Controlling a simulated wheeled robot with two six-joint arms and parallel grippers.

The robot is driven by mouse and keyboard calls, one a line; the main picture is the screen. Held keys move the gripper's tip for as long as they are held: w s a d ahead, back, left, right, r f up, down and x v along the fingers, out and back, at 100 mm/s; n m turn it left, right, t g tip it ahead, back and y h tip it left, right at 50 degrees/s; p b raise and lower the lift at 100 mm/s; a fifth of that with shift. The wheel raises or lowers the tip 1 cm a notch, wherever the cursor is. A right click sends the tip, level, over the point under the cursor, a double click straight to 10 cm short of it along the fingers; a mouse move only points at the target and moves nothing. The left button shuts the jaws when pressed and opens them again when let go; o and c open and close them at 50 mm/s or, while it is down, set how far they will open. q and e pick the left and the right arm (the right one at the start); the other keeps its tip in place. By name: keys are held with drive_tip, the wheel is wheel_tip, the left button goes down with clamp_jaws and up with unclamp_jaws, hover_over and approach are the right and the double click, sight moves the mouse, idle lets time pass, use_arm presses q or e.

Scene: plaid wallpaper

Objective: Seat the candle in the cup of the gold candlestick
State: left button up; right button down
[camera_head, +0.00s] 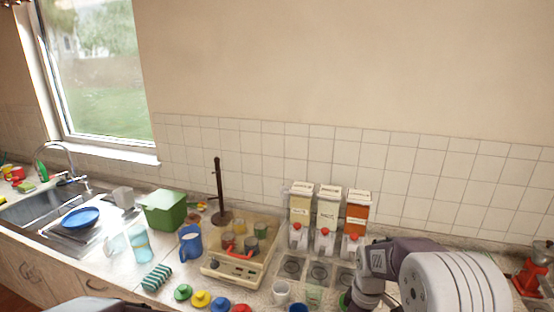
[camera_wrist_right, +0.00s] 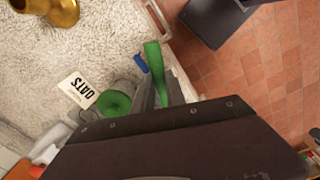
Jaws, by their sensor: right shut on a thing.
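A green candle (camera_wrist_right: 152,58) is held in my right gripper (camera_wrist_right: 162,92) in the right wrist view. The gripper is shut on it, and the candle sticks out beyond the fingers. The gold candlestick (camera_wrist_right: 62,12) is at the top left of that view, cut off by the edge. It stands on the pale speckled counter, apart from the candle. I cannot see clearly into its cup. In the head view my right arm covers the lower right, and neither candle nor candlestick can be made out. My left gripper is not in view.
A round green thing (camera_wrist_right: 114,103) and an OATS label (camera_wrist_right: 76,90) lie left of the gripper. A small blue item (camera_wrist_right: 141,64) is near the counter edge.

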drive_tip(key=s+a+f+m, duration=0.2)
drive_tip(key=s+f+m, duration=0.1)
drive_tip(key=m, duration=0.7)
drive_tip(key=shift+s+f, duration=0.25)
drive_tip(key=shift+s, duration=0.5)
drive_tip(key=shift+d, duration=0.15)
